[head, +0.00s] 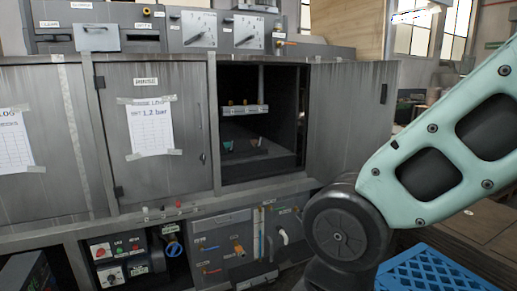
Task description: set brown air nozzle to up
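The open compartment (300,150) in the middle of the cabinet holds a pale labelled strip (245,111) with several small orange-brown pieces (231,103) on top. They may be nozzles; their exact colours and the way they point are too small to tell. In the lower panel, a brown-orange fitting (238,248) sticks out; I cannot tell whether it is the brown air nozzle. My arm comes in from the right, its dark joint in front of the cabinet's lower right. My gripper is not in view.
The compartment door (347,120) stands open on the right. A closed door (157,140) with a log sheet is left of the opening. A blue crate (440,270) stands at the lower right. A white bent handle (283,237) is on the lower panel.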

